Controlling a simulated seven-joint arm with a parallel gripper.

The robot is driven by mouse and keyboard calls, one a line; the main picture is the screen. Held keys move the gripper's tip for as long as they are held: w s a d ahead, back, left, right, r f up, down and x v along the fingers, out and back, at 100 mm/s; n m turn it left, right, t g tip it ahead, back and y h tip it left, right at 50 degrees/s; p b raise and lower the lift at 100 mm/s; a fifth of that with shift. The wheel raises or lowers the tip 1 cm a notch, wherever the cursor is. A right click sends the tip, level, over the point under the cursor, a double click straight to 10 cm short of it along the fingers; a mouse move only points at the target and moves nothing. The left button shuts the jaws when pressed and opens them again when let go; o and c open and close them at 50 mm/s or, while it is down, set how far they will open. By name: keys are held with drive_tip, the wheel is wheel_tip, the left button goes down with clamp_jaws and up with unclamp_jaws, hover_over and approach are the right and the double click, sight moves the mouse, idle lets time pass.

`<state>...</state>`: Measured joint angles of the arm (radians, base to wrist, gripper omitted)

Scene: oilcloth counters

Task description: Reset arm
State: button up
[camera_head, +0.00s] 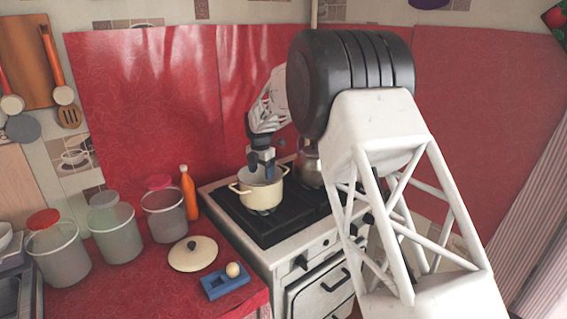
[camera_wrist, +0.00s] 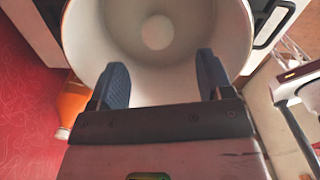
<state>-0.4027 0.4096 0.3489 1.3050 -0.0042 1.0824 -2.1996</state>
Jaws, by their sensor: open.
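My gripper (camera_head: 262,162) is open, with its blue fingers pointing down at the mouth of a cream pot (camera_head: 262,195) on the stove. In the wrist view my gripper (camera_wrist: 160,85) has its two fingers wide apart, with nothing between them. Below it the pot (camera_wrist: 185,25) shows its pale inside and a small round light patch (camera_wrist: 157,32) at the bottom; I cannot tell what that patch is. In the head view the large white lattice link of my arm fills the right of the middle and hides part of the stove.
A metal kettle (camera_head: 309,165) stands behind the pot on the stove (camera_head: 245,225). Left on the red counter are an orange bottle (camera_head: 189,193), several jars (camera_head: 117,230), a pot lid (camera_head: 193,254) and a blue holder (camera_head: 222,284) with a pale round thing (camera_head: 233,269).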

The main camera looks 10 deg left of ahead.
drive_tip(key=s+d+r+m+t, duration=0.1)
drive_tip(key=s+d+r+m, duration=0.7)
drive_tip(key=s+d, duration=0.5)
drive_tip(key=s+d+r+m, duration=0.7)
drive_tip(key=s+d+r, duration=0.3)
drive_tip(key=s+d, duration=0.2)
drive_tip(key=s+d+f+m, duration=0.2)
drive_tip(key=s+d+m, duration=0.2)
drive_tip(key=s, duration=0.7)
drive_tip(key=s+d+f+m+t, duration=0.1)
drive_tip(key=s+d+m, duration=0.4)
drive_tip(key=s, duration=0.7)
drive_tip(key=s+d+f+m, duration=0.2)
drive_tip(key=s+d+m, duration=0.2)
drive_tip(key=s, duration=0.8)
drive_tip(key=shift+d+f+m+t, duration=0.25)
drive_tip(key=shift+f+m+t, duration=0.1)
drive_tip(key=shift+m, duration=0.65)
